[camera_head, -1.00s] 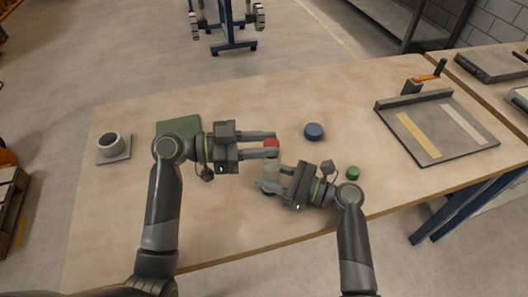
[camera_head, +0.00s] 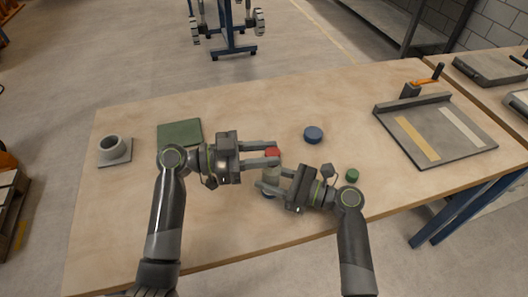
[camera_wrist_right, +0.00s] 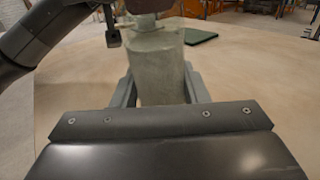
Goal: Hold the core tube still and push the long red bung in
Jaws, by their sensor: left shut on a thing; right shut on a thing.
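The red bung (camera_head: 272,152) is between the fingertips of my left gripper (camera_head: 275,153), which is shut on it. It is directly above the core tube (camera_head: 271,178), a pale, cloudy grey-green cylinder that stands upright. My right gripper (camera_head: 267,179) is shut around the tube from the right. In the right wrist view the tube (camera_wrist_right: 158,65) stands between my right fingers, and my left gripper shows at its top edge. The bung's lower end is hidden, so I cannot tell whether it is inside the tube's mouth.
A blue disc (camera_head: 314,134) lies behind the tube and a small green piece (camera_head: 352,175) to its right. A green mat (camera_head: 180,133) and a grey ring on a plate (camera_head: 113,148) are at the left. A framed tray (camera_head: 455,160) is at the right. The back middle of the table is clear.

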